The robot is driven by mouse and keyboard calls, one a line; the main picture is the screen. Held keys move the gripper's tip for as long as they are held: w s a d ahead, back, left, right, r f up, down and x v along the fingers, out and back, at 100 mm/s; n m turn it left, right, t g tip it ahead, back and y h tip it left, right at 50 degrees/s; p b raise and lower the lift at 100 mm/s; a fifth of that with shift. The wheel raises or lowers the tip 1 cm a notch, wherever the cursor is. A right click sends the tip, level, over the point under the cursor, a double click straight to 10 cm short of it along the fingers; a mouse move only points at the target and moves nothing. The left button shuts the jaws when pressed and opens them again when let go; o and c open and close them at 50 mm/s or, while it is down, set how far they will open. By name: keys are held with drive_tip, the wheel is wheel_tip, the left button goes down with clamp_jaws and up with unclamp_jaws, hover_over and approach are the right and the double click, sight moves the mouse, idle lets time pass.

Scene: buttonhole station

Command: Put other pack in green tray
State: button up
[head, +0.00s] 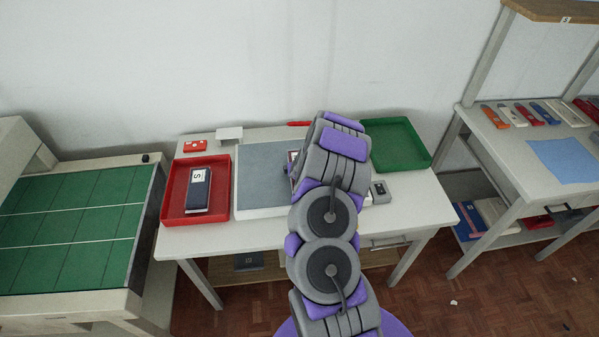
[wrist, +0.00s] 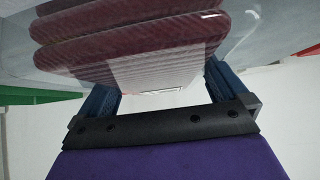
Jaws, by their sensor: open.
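A dark red folded pack in clear wrapping (wrist: 125,45), with a pale label, fills the top of the wrist view. My gripper (wrist: 158,92) is open, its two blue fingers on either side of the pack's near end; I cannot tell whether they touch it. In the head view my arm hides the gripper and most of the mat's middle; only a small edge of something shows left of the arm. The green tray (head: 402,143) is at the right back of the table and looks empty. A dark blue pack (head: 198,190) labelled "S" lies in the red tray (head: 168,202).
A grey mat (head: 262,165) covers the middle of the table (head: 250,235). A small red box (head: 195,146) and a white block (head: 229,134) stand at the back left. A small grey device (head: 380,192) sits in front of the green tray. Side benches flank the table.

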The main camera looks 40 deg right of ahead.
drive_tip(key=shift+r, duration=0.1)
drive_tip(key=shift+c, duration=0.5)
drive_tip(key=c, duration=0.8)
drive_tip(key=shift+o, duration=0.2)
drive_tip(key=shift+r, duration=0.1)
